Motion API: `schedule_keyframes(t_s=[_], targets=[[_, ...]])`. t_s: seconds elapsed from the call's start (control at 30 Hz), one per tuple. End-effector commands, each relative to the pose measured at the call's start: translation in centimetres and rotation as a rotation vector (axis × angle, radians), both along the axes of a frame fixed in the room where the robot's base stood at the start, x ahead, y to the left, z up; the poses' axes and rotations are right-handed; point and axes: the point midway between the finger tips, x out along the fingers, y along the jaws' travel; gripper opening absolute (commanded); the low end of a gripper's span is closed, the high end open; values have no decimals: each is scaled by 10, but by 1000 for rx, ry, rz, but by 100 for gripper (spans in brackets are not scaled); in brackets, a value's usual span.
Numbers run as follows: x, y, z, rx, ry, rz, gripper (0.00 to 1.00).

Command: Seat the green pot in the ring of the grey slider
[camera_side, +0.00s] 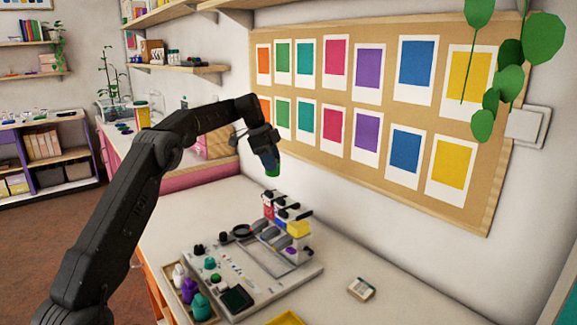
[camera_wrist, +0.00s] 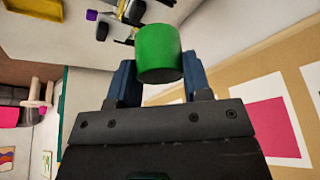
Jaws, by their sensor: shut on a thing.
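The green pot (camera_side: 273,172) is a short cylinder, held in the air above and behind the board. In the wrist view the green pot (camera_wrist: 158,52) fills the space between two blue fingers. My gripper (camera_side: 268,160) is shut on it; the fingers press its sides in the wrist view (camera_wrist: 160,78). A dark grey ring (camera_side: 233,234) lies on the pale board (camera_side: 256,284), below and left of the pot, and appears to be the slider's ring. It looks empty, though it is small here. The pot is well clear of it.
Red, blue and yellow blocks (camera_side: 298,228) with dark tops stand along the board's back right. Black, teal and green knobs (camera_side: 210,263) stand at its left. A tray with purple and teal bottles (camera_side: 201,307) is at front left. A small device (camera_side: 361,288) lies right.

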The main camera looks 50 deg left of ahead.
Motion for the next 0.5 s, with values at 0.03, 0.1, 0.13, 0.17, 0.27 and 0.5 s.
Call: schedule_keyframes(t_s=[0.03, 0.1, 0.13, 0.17, 0.27, 0.5], targets=[[-8, 16, 1, -5, -2, 56, 20], [-17, 35, 1, -15, -3, 132, 20], [-21, 43, 1, -19, -3, 165, 20], [-25, 50, 1, -23, -4, 193, 20], [-37, 71, 1, -36, -6, 282, 20], [-62, 109, 1, -57, -11, 445, 20]])
